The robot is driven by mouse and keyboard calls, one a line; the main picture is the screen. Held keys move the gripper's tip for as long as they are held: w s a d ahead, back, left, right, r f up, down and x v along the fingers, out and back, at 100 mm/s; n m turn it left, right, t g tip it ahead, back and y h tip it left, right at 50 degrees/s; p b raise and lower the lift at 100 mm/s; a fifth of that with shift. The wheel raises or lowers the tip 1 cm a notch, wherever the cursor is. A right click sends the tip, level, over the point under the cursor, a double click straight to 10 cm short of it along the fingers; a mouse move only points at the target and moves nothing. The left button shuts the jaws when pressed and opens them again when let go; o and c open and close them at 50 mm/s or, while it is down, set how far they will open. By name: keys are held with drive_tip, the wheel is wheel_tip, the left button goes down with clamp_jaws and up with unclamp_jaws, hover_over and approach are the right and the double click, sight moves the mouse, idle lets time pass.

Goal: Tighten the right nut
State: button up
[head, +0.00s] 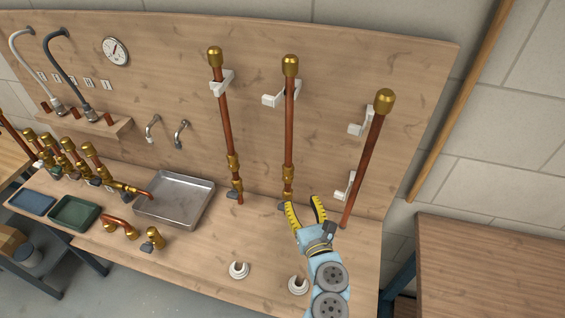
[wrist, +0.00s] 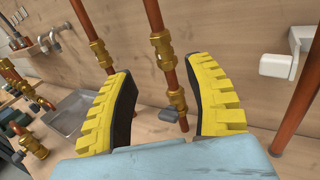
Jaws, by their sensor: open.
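Three upright copper pipes stand at the back panel. The middle pipe (head: 289,125) carries a brass coupling (head: 289,174), with a valve fitting (head: 287,195) below it. In the wrist view this coupling (wrist: 160,45) and the valve fitting (wrist: 177,100) show between my fingers, farther off. The left pipe (head: 226,120) has similar brass fittings (head: 233,164). The right pipe (head: 366,160) shows a brass top (head: 384,100) and no coupling. Which nut the task means I cannot tell. My gripper (head: 305,211) is open and empty in front of the middle pipe's lower end; its yellow fingers (wrist: 166,100) appear clear of the brass.
White brackets (head: 358,125) hold the pipes to the panel. A metal tray (head: 175,198), brass fittings (head: 120,229) and white rings (head: 239,269) sit on the bench. The right pipe stands close to my gripper's right.

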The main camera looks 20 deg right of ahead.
sight(288, 167)
drive_tip(key=shift+w+d+b, duration=0.3)
drive_tip(key=shift+w, duration=2.45)
drive_tip(key=shift+w+d+b, duration=0.25)
drive_tip(key=shift+w+d, duration=0.05)
drive_tip(key=shift+w, duration=2.45)
drive_tip(key=shift+w+d+b, duration=0.3)
drive_tip(key=shift+w, duration=2.45)
